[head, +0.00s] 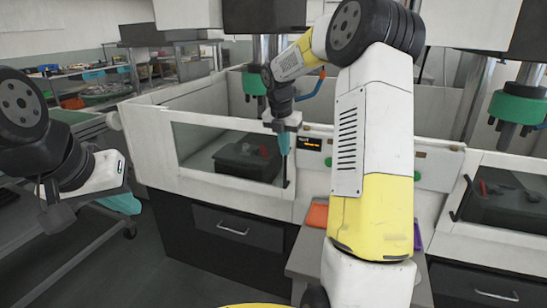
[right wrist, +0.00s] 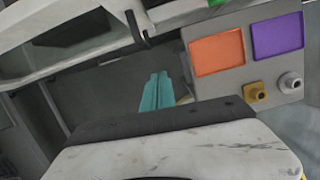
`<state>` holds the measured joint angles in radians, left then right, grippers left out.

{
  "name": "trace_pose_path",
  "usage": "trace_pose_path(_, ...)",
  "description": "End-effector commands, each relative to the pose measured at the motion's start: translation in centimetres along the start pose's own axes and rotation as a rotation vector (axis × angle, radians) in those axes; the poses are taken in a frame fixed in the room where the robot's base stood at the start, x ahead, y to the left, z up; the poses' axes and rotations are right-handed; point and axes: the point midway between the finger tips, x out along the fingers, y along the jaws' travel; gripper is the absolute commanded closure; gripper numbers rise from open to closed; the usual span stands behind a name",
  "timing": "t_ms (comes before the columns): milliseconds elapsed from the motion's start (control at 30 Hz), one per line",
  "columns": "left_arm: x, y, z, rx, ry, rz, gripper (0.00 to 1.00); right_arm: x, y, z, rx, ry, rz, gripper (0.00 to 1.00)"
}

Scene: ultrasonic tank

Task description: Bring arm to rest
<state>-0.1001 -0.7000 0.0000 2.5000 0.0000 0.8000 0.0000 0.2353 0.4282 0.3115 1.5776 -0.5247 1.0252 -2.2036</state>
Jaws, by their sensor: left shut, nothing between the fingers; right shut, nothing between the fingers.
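My right arm arches up from the bottom right in the head view. Its gripper (head: 285,150) points down in front of the tank's clear window, with its teal fingers shut and empty. In the right wrist view the fingers of the right gripper (right wrist: 157,90) lie together, above the dark floor area left of the grey side table. My left arm is folded at the left edge of the head view. Its gripper (head: 123,204) is low, with teal fingers shut and empty, partly hidden behind the white wrist.
The ultrasonic tank (head: 160,158) holds a dark basket (head: 243,160). Beside my right arm, a grey table carries an orange tray (right wrist: 217,52), a purple tray (right wrist: 278,36), a brass fitting (right wrist: 256,92) and a silver fitting (right wrist: 290,82). A second station stands at right. Dark floor is open at lower left.

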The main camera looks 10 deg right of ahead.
Motion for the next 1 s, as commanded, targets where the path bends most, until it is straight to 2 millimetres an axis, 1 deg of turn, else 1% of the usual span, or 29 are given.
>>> trace_pose_path(33,0.0,0.0,0.0,0.000,0.000,0.000,1.00,-0.8,0.0,0.1,0.001,-0.003,0.002,1.00)
trace_pose_path(233,0.0,0.0,0.0,0.000,0.000,0.000,1.00,-2.5,-0.1,-0.3,0.027,-0.005,0.004,1.00)
trace_pose_path(267,0.0,0.0,0.0,0.000,0.000,0.000,1.00,-3.0,-0.2,-0.5,0.049,-0.008,0.007,1.00)
trace_pose_path(367,0.0,0.0,0.0,0.000,0.000,0.000,1.00,-5.3,-0.8,-2.2,0.197,-0.018,0.027,1.00)
trace_pose_path(467,0.0,0.0,0.0,0.000,0.000,0.000,1.00,-8.4,-2.1,-5.1,0.449,-0.025,0.069,1.00)
trace_pose_path(500,0.0,0.0,0.0,0.000,0.000,0.000,1.00,-9.6,-2.7,-6.5,0.570,-0.022,0.090,1.00)
trace_pose_path(567,0.0,0.0,0.0,0.000,0.000,0.000,1.00,-11.2,-3.8,-8.7,0.755,-0.011,0.122,1.00)
trace_pose_path(600,0.0,0.0,0.0,0.000,0.000,0.000,1.00,-12.2,-4.5,-10.2,0.879,0.001,0.147,1.00)
trace_pose_path(667,0.0,0.0,0.0,0.000,0.000,0.000,1.00,-13.4,-5.7,-12.4,1.066,0.027,0.181,1.00)
trace_pose_path(700,0.0,0.0,0.0,0.000,0.000,0.000,1.00,-14.1,-6.4,-13.8,1.194,0.051,0.206,1.00)
trace_pose_path(833,0.0,0.0,0.0,0.000,0.000,0.000,1.00,-15.6,-8.9,-18.7,1.602,0.160,0.275,1.00)
trace_pose_path(900,0.0,0.0,0.0,0.000,0.000,0.000,1.00,-15.9,-10.1,-21.2,1.811,0.239,0.302,1.00)
trace_pose_path(1000,0.0,0.0,0.0,0.000,0.000,0.000,1.00,-15.9,-11.4,-24.3,2.067,0.359,0.321,1.00)
